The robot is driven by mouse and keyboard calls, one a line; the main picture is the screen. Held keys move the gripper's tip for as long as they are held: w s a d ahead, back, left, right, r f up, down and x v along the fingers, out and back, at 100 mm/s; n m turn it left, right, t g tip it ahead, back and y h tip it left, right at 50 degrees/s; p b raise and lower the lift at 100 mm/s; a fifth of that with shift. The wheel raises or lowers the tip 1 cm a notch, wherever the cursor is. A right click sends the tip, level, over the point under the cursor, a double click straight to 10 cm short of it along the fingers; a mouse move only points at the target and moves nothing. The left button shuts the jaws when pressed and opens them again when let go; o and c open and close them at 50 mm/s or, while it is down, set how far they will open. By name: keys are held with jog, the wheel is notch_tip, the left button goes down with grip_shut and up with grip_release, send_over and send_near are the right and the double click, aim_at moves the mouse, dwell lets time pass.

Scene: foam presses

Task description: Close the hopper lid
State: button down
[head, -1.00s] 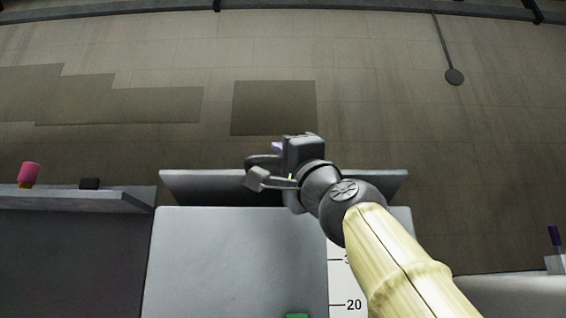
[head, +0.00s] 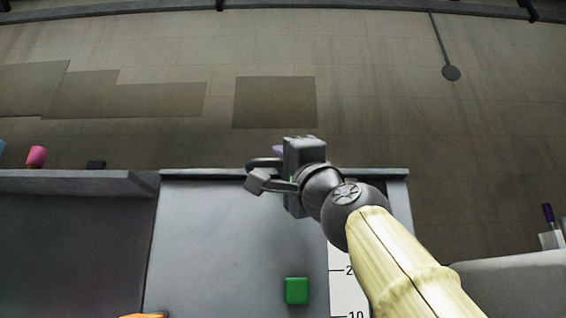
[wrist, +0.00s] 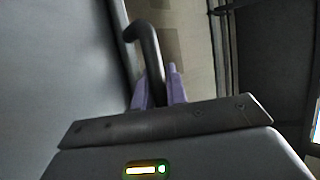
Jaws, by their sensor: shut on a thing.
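The hopper lid (head: 215,173) shows in the head view as a thin grey edge along the top of the grey hopper front (head: 220,225). Only this edge shows, so I cannot tell whether it is fully down. A dark bar handle (head: 262,162) stands by the lid edge; it also shows in the wrist view (wrist: 146,42). My gripper (wrist: 159,88) has its purple fingers shut on the handle, one on each side. In the head view the fingertips (head: 279,150) are mostly hidden behind my wrist.
A green button (head: 296,290) and a white numbered scale (head: 345,285) are on the front. Floor beyond is clear.

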jog(key=c, duration=1.7)
grip_release()
jog(key=shift+s+r, duration=0.25)
jog(key=shift+s, duration=0.15)
jog(key=o, duration=0.3)
jog(key=shift+s, duration=0.2)
jog(key=shift+w, duration=0.15)
jog(key=shift+f, duration=0.1)
jog(key=shift+d+f+b, duration=0.15)
jog(key=shift+f+b, duration=0.2)
jog(key=shift+b, duration=0.15)
jog(key=b+v, duration=1.3)
jog(key=v, duration=0.3)
jog(key=shift+s, duration=0.45)
jog(key=shift+w+f, duration=0.15)
jog(key=shift+w, duration=0.05)
